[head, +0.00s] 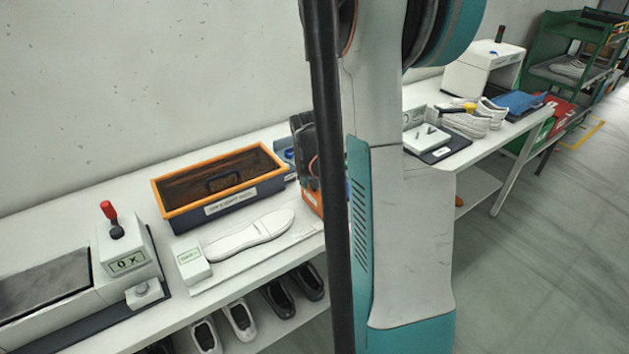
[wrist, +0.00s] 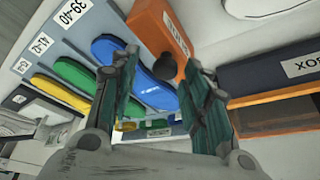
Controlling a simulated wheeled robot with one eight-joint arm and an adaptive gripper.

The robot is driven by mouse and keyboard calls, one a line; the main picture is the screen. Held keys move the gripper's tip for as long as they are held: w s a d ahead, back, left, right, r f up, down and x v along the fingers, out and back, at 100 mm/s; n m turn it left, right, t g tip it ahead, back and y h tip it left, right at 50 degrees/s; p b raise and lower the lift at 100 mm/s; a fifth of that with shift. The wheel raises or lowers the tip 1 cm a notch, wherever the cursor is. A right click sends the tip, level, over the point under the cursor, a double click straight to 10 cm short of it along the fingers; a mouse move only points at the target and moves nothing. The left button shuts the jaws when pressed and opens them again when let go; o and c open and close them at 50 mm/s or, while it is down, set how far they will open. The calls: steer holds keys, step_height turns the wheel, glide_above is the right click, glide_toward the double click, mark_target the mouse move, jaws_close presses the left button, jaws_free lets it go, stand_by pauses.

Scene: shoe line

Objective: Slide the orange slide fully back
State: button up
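The orange slide (wrist: 150,28) shows in the wrist view as an orange block with a white label and a dark round knob (wrist: 166,67). My gripper (wrist: 164,62) is open, its two fingers apart. The knob appears between the fingertips; I cannot tell whether either finger touches it. In the head view an orange part (head: 308,196), probably the slide's unit, shows below my dark gripper (head: 303,145). My arm and a dark pole hide much of that spot.
A dark box with an orange rim (head: 164,194) stands close left of my gripper; its side shows in the wrist view (wrist: 285,75). A rack (wrist: 62,48) holds blue, green and yellow insoles. A white sole (head: 250,234) and a red-handled device (head: 122,255) are further left.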

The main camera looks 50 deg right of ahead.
steer(key=shift+a+r, duration=0.1)
steer(key=v, duration=1.1)
steer(key=shift+r, duration=0.4)
steer(key=shift+a, duration=0.1)
